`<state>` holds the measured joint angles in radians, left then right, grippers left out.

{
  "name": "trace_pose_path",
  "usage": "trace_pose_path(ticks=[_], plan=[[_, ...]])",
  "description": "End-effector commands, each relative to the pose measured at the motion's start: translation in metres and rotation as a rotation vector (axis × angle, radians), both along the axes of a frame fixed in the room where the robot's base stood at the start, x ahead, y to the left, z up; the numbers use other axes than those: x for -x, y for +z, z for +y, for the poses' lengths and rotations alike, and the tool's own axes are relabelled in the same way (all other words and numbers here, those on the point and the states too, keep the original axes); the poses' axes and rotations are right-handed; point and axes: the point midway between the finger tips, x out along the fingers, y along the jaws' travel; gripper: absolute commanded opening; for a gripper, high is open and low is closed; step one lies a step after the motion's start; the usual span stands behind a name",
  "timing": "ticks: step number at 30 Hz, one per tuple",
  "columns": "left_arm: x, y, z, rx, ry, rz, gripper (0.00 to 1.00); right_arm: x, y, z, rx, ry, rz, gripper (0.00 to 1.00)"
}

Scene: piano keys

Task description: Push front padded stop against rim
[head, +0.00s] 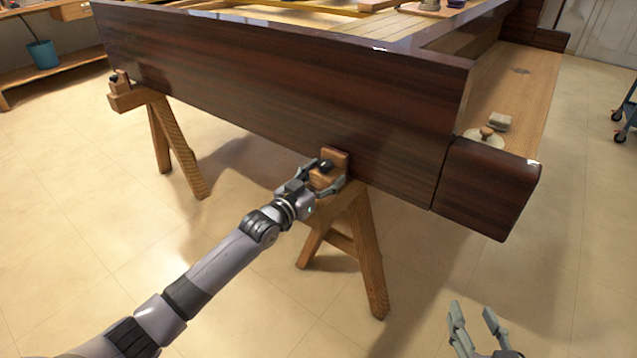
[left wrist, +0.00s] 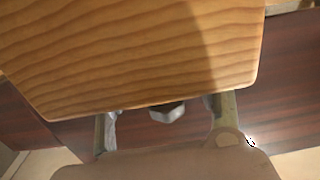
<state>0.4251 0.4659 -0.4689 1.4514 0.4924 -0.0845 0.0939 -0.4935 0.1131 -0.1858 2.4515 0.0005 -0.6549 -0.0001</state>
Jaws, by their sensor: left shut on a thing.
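The front padded stop (head: 336,158) is a small wooden block with a dark knob, on top of the near trestle (head: 365,235). It stands close beside the glossy dark wood rim (head: 280,90); I cannot tell whether they touch. My left gripper (head: 328,178) is shut on the stop, with a finger on each side. In the left wrist view, pale wood (left wrist: 130,55) fills the upper part, and the dark rim (left wrist: 290,100) shows behind the fingers (left wrist: 165,118). My right gripper (head: 478,325) is open and empty at the lower right, well away from the rim.
Another wooden stop (head: 120,80) sits on the far trestle (head: 165,130) at left. A wooden knob (head: 487,133) and a small block (head: 500,121) lie on the pale shelf (head: 530,85). The dark end block (head: 490,185) juts out at right. The foreground floor is clear.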

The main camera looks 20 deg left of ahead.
Motion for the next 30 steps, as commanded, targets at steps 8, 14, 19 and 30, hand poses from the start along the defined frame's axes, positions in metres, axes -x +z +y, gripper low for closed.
trace_pose_path(ticks=[8,14,19,30], plan=[[-0.0043,-0.0002,-0.0019,0.0,0.0,0.0,0.08,-0.002,0.0047,0.0017,-0.008,0.002,-0.028,0.4],[-0.0041,-0.0002,-0.0018,0.0,0.0,0.0,0.66,-0.0019,0.0044,0.0017,-0.007,0.002,-0.026,0.4],[-0.0041,-0.0003,-0.0017,0.0,0.0,0.001,0.77,-0.0018,0.0043,0.0017,-0.007,0.002,-0.026,0.4],[-0.0016,-0.001,-0.0007,-0.001,0.0,0.002,0.78,-0.0016,0.004,0.002,-0.007,0.003,-0.025,0.4]])
